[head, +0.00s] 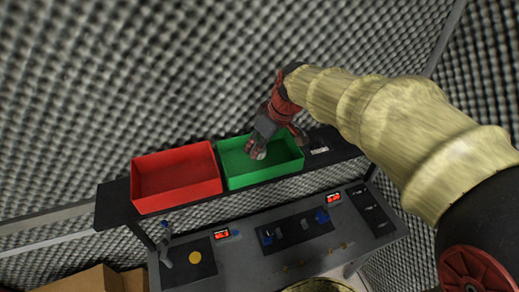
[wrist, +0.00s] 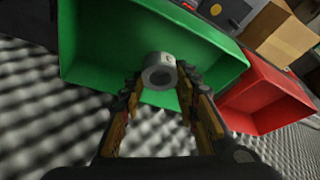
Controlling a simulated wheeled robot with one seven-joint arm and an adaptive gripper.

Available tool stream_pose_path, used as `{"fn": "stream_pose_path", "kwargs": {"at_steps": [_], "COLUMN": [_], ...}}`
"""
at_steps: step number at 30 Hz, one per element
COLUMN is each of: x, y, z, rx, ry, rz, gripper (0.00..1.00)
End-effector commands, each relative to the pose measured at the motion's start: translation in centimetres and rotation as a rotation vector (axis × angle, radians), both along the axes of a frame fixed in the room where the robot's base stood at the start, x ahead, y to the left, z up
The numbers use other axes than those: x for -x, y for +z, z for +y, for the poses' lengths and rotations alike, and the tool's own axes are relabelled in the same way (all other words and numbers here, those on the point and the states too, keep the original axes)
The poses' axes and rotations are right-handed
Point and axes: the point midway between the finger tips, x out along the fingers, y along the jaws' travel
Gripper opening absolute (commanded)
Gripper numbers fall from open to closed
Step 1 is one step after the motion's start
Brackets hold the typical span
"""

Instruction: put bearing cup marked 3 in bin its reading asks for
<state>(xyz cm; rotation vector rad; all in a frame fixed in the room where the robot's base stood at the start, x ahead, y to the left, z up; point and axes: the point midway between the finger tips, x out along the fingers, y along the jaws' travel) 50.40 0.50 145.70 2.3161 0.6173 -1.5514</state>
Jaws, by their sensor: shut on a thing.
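My gripper (head: 258,152) is over the green bin (head: 292,169) on the raised shelf. In the wrist view its fingers are shut on a grey ring-like bearing cup (wrist: 158,72), which sits between the fingertips with its round opening facing the camera. A small dark mark shows on the cup's side, too small to read. The green bin (wrist: 95,50) lies beyond the cup in the wrist view. The red bin (head: 176,184) stands left of the green one. Two small red-lit displays (head: 221,234) (head: 333,198) show on the bench below; their readings are illegible.
The dark shelf (head: 115,205) carries both bins above a grey bench (head: 255,262). The bench holds dark mats, blue fixtures and a yellow disc (head: 195,257). Cardboard boxes (head: 95,281) stand at lower left. Foam walls surround the area.

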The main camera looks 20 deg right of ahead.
Motion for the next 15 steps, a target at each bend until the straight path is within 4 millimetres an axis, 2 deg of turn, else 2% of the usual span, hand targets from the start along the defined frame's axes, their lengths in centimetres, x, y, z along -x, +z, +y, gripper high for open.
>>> {"fn": "stream_pose_path", "kwargs": {"at_steps": [7, 12, 15], "x": [-1.2, -1.1, -1.1], "y": [-1.8, -4.1, -4.5], "z": [-0.7, -0.7, -0.6], "rx": [-0.001, 0.0, 0.0], "ry": [-0.002, -0.001, 0.0], "rz": [0.003, 0.001, 0.0], "gripper": [0.0, 0.0, 0.0]}}
